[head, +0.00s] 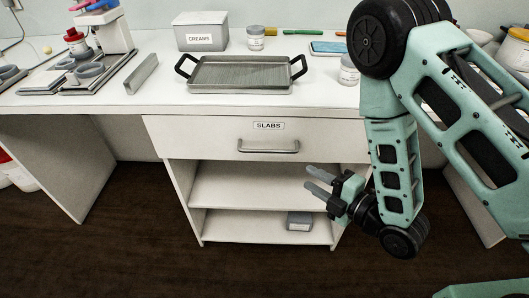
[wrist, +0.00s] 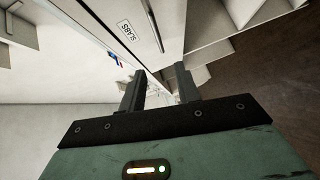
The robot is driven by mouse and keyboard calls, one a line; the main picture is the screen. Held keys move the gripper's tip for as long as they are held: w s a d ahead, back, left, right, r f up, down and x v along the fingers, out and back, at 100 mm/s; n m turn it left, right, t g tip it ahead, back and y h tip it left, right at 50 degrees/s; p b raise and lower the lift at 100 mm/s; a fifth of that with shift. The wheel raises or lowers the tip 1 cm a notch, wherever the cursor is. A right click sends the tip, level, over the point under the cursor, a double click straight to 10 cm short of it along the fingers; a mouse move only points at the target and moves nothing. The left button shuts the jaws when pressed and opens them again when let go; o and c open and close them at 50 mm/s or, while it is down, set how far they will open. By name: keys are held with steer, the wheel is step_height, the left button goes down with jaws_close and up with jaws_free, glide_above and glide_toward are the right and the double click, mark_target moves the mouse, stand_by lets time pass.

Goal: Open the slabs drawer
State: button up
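The slabs drawer (head: 222,139) is a white drawer front under the counter, labelled SLABS (head: 269,126). It looks closed, its front in line with the cabinet. Its grey bar handle (head: 268,148) runs level below the label. My gripper (head: 314,180) is below and to the right of the handle, in front of the open shelves and apart from the handle. Its two fingers are spread with nothing visible between them. In the wrist view the drawer's label (wrist: 129,31) and handle (wrist: 153,25) show tilted, beyond the open fingers (wrist: 160,88).
On the counter (head: 150,100) stand a grey tray (head: 240,88) with black handles, a CREAMS box (head: 201,32) and small jars (head: 255,38). Below the drawer are open shelves (head: 240,188) with a small grey box (head: 299,221). The floor in front is clear.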

mark_target(264, 151)
steer(key=b+x, duration=0.8)
steer(key=x, duration=0.9)
steer(key=shift+w+a+r, duration=0.1)
steer(key=shift+w, duration=0.05)
steer(key=shift+c, duration=0.3)
jaws_close()
